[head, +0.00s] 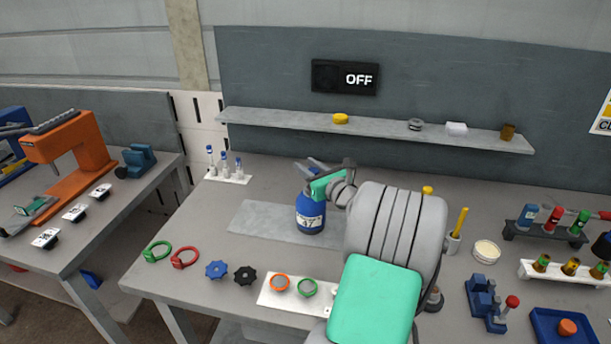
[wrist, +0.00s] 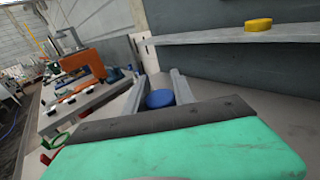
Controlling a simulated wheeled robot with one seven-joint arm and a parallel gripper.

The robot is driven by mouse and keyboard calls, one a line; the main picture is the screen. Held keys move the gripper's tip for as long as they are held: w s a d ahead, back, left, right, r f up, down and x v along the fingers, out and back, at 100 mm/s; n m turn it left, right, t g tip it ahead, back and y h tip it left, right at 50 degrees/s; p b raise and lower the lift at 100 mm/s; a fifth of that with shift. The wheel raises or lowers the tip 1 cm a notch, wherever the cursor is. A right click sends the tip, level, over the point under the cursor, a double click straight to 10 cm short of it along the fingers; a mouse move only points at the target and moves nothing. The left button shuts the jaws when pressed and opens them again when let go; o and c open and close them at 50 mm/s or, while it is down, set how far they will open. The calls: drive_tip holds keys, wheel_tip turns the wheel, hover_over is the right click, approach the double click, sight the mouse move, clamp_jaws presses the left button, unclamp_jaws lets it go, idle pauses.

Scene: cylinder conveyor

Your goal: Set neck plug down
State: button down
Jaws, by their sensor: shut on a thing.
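A blue cylinder (head: 311,217) with a white label marked 47 stands upright on a grey mat (head: 263,222) on the bench. My gripper (head: 313,174) is at the top of this cylinder. In the wrist view a round blue piece, which I take for the neck plug (wrist: 160,98), sits between the two grey fingers, and my gripper (wrist: 158,86) is shut on it. The fingers partly hide the cylinder's neck in the head view. I cannot tell whether the plug is seated in the neck or just above it.
Green (head: 157,251) and red (head: 185,257) rings, blue and black knobs, and a white plate (head: 271,297) with an orange and a green ring lie at the front. Small blue-topped vials (head: 224,168) stand behind left. A shelf (head: 380,129) runs above. Bare bench lies left of the mat.

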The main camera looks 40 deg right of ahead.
drive_tip(key=f+p, duration=0.1)
drive_tip(key=f, duration=0.2)
drive_tip(key=shift+w+f+p, duration=0.2)
drive_tip(key=shift+w+p, duration=0.15)
drive_tip(key=shift+a+f, duration=0.15)
drive_tip(key=shift+f, duration=0.1)
drive_tip(key=c, duration=1.3)
unclamp_jaws()
drive_tip(key=shift+d, duration=0.2)
drive_tip(key=shift+o, duration=1.2)
drive_tip(key=shift+a+r, duration=0.1)
drive_tip(key=shift+r, duration=0.05)
